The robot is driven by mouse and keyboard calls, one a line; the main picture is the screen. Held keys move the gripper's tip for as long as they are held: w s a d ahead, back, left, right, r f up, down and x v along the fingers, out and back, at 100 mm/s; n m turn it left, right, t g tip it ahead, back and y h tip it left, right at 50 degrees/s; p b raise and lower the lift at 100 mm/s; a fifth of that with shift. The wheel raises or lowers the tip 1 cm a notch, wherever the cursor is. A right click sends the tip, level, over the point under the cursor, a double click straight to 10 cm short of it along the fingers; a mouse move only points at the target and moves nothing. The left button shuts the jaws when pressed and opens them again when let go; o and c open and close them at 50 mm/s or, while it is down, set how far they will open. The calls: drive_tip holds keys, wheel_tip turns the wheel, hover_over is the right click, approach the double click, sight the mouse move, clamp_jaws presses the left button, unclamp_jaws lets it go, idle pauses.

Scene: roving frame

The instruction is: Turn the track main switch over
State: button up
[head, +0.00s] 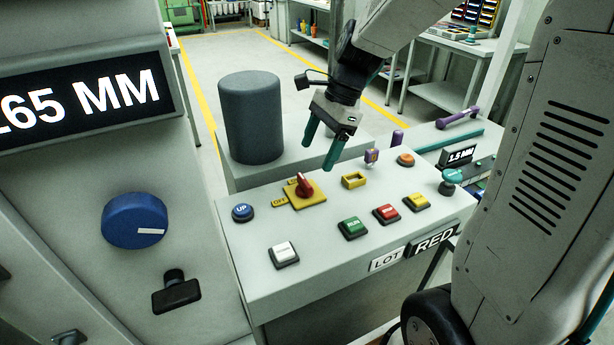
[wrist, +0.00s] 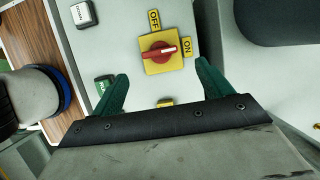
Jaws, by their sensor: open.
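The main switch is a red rotary handle (head: 304,184) on a yellow plate (head: 294,196), set on the grey console top. In the wrist view the red handle (wrist: 159,52) lies across the plate, its white mark toward the ON label (wrist: 188,47). The OFF label (wrist: 154,20) is at the plate's other edge. My gripper (head: 320,150) has green fingers and is open and empty, above and behind the switch. In the wrist view the switch shows ahead of my gripper (wrist: 160,88), between the fingers' directions and apart from them.
A blue UP button (head: 242,212), a white button (head: 284,254), a green RUN button (head: 352,228), and red and yellow buttons surround the switch. A dark grey cylinder (head: 251,115) rises behind the console.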

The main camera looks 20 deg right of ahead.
sight(305, 180)
drive_tip(key=x, duration=0.7)
drive_tip(key=shift+a+f, duration=0.15)
drive_tip(key=shift+f, duration=0.2)
drive_tip(key=c, duration=1)
